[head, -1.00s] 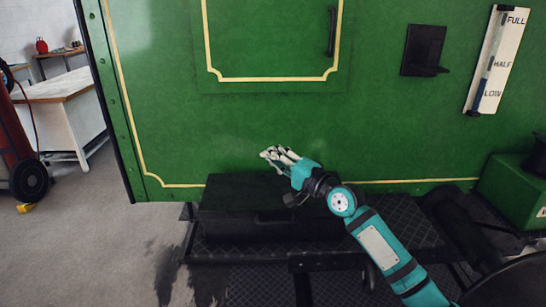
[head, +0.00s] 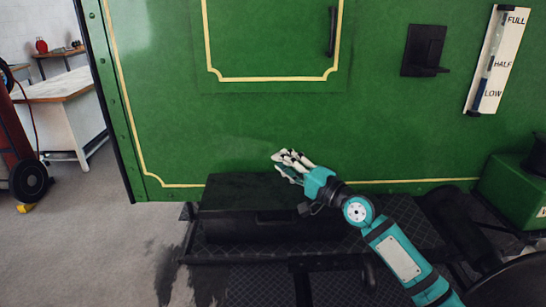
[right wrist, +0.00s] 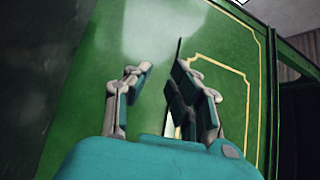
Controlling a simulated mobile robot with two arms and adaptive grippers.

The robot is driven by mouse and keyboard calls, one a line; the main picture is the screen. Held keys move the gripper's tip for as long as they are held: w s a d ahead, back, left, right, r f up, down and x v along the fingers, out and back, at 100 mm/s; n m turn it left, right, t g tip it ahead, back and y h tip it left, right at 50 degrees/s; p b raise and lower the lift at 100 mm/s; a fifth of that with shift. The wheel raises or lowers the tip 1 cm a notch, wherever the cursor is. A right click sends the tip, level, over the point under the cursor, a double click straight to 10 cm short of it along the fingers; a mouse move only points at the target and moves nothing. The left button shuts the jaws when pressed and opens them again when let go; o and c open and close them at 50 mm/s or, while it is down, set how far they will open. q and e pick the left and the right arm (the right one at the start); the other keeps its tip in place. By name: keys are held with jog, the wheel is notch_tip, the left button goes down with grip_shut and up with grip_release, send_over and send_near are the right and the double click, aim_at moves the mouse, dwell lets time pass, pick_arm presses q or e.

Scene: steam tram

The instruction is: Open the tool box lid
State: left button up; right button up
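The black tool box (head: 228,212) sits on the dark tread-plate step against the green tram side. Its lid (head: 235,184) looks closed, and a small latch or handle shape shows on its front. My right gripper (head: 282,166) is over the box's right part, near the lid's back edge and the green panel. Whether it touches the lid cannot be told. In the right wrist view the gripper's fingers (right wrist: 160,82) are apart with nothing held between them. The arm hides the box's right end. My left gripper is not in view.
The green side panel (head: 160,100) rises right behind the box. A black bracket (head: 424,52) and a level gauge (head: 496,60) are mounted at upper right. A green box (head: 520,195) stands at the right. Floor (head: 70,250) is clear at left.

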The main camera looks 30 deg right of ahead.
jog(key=r+v, duration=0.1)
jog(key=v, duration=0.7)
jog(key=shift+f, duration=0.5)
